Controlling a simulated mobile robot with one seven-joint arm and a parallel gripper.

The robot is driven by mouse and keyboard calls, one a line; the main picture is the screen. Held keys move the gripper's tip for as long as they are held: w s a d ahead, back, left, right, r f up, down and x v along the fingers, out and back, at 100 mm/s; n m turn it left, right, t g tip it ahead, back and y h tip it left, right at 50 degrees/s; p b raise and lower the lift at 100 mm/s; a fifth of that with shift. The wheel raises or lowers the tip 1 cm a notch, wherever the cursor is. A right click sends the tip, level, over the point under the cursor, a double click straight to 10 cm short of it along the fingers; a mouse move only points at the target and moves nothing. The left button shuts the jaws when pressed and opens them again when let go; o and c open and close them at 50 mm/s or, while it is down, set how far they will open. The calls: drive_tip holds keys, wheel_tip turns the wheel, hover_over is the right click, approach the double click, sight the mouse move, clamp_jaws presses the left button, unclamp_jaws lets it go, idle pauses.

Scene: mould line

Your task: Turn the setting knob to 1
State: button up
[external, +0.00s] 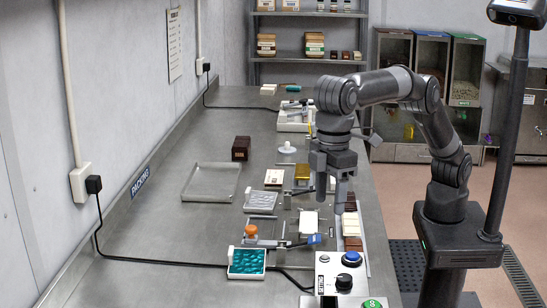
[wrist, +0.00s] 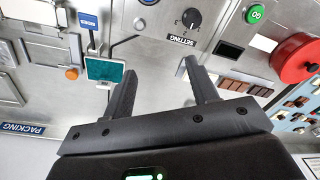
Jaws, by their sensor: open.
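The setting knob (external: 344,283) is a black round knob on the pale control box (external: 323,270) at the near end of the bench. In the wrist view the knob (wrist: 191,18) is near the top, with a "SETTING" label and small dial marks around it. The number it points to is too small to read. My gripper (external: 329,192) is above the bench, farther back than the control box and apart from the knob. In the wrist view my gripper (wrist: 157,65) is open, with nothing between its fingers.
A red round button (wrist: 298,58) is at the right. An empty tray (external: 211,182) is at the left.

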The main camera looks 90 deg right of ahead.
approach(344, 277)
drive_tip(key=shift+n+g, duration=0.3)
drive_tip(key=f, duration=0.8)
drive_tip(key=shift+w+a+f, duration=0.15)
drive_tip(key=shift+a+f, duration=0.15)
drive_tip(key=shift+c, duration=0.2)
drive_tip(key=c, duration=0.9)
